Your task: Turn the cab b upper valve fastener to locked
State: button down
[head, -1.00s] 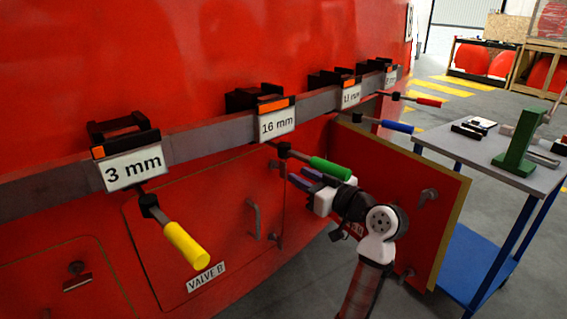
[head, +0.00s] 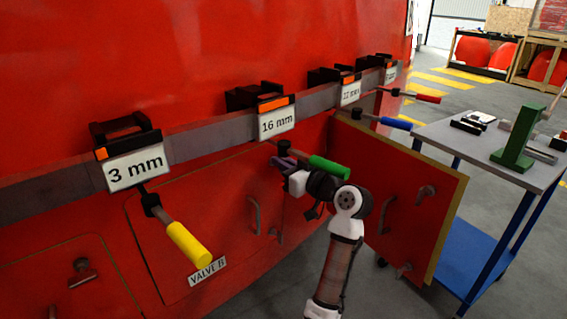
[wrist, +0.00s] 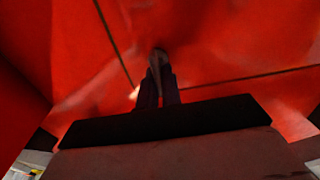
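The cab b valve door (head: 200,225) is a red panel with a "VALVE B" label (head: 207,271) at its lower edge. Its upper fastener (head: 275,160) is a small dark latch at the door's upper right corner, partly covered by my gripper. In the wrist view the fastener (wrist: 158,56) sits where dark panel seams meet, its thin handle running between my fingers. My gripper (head: 284,168) is at the fastener, and in the wrist view its two fingers (wrist: 159,88) lie close against both sides of the handle. The lower fastener (head: 275,234) is clear of my gripper.
A green-handled tool (head: 328,166) hangs just above my gripper. A yellow-handled tool (head: 188,244) hangs in front of the door. An open red door (head: 400,190) stands to the right of my arm. A blue-framed cart (head: 500,150) is farther right.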

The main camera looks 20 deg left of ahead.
dwell(0.4)
jog(key=shift+w+d+f+m+p, duration=0.1)
jog(key=shift+w+f+m+p, duration=0.1)
jog(key=shift+m+p, duration=2.3)
jog(key=shift+w+d+f+m+p, duration=0.15)
jog(key=shift+m+p, duration=1.3)
jog(key=shift+m, duration=2.05)
jog(key=shift+w+d+f+m+p, duration=0.1)
jog(key=shift+w+f+m+p, duration=0.1)
jog(key=shift+m+p, duration=2.3)
jog(key=shift+m+b, duration=0.45)
jog(key=shift+m, duration=0.15)
jog(key=c, duration=1.6)
grip_release()
